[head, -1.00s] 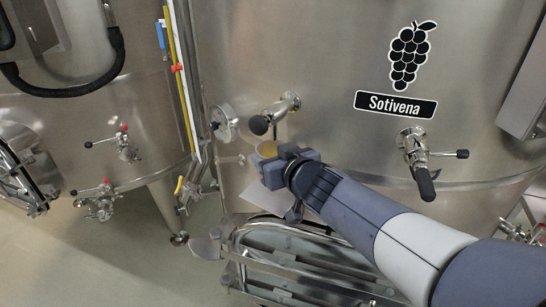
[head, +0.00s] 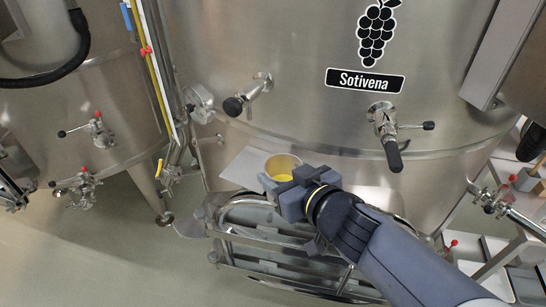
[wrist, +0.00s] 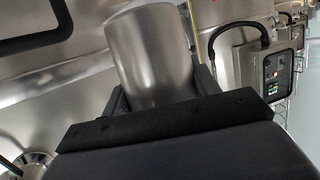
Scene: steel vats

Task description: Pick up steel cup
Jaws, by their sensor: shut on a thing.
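The steel cup (head: 284,163) is in the head view with yellow liquid inside, upright or nearly so. My gripper (head: 279,187) is shut on the cup from its front right side and hides part of its wall. In the wrist view the cup (wrist: 152,55) stands large between the dark fingers, its metal wall filling the gap. The cup is in front of the big vat and, in the head view, overlaps a pale flat plate. I cannot tell how far the cup is above the plate.
The big vat (head: 290,120) with the Sotivena label stands behind. A tap with a black handle (head: 234,105) juts out above left of the cup, and another tap (head: 385,125) is to the right. A metal hatch frame (head: 285,252) lies below. Open floor is at the lower left.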

